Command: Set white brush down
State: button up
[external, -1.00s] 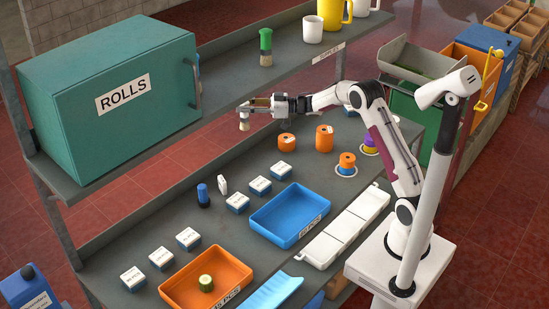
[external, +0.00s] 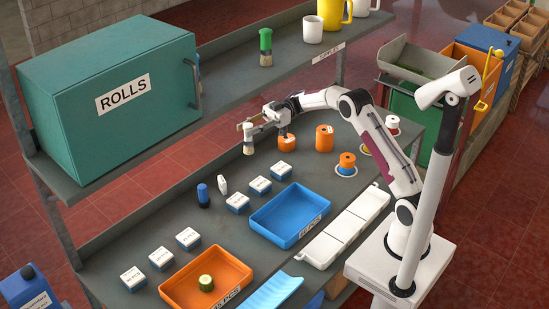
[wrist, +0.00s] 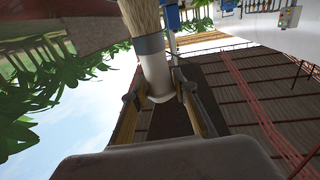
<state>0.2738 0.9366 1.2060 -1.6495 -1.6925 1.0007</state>
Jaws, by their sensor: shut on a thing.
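My gripper (external: 256,130) is shut on the white brush (external: 248,143), in the external view over the back part of the lower table. The brush hangs about upright with its pale bristles down. In the wrist view the white brush (wrist: 153,66) shows its white handle between the fingers, a grey band and tan bristles at the top edge. I cannot tell whether the bristles touch the table (external: 225,160). A green-handled brush (external: 265,48) stands on the upper shelf.
Orange spools (external: 324,138) stand just right of my gripper. A white bottle (external: 223,184), a blue bottle (external: 203,195) and several labelled boxes (external: 282,171) stand in front. The upper shelf (external: 230,75) overhangs behind. A blue tray (external: 262,228) lies nearer.

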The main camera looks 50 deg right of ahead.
aim_at(249, 150)
jog(key=shift+f, duration=0.1)
jog(key=shift+f, duration=3.05)
jog(key=shift+f, duration=0.1)
jog(key=shift+f, duration=1.75)
jog(key=shift+f, duration=0.2)
jog(key=o, duration=1.1)
jog(key=shift+r, duration=0.2)
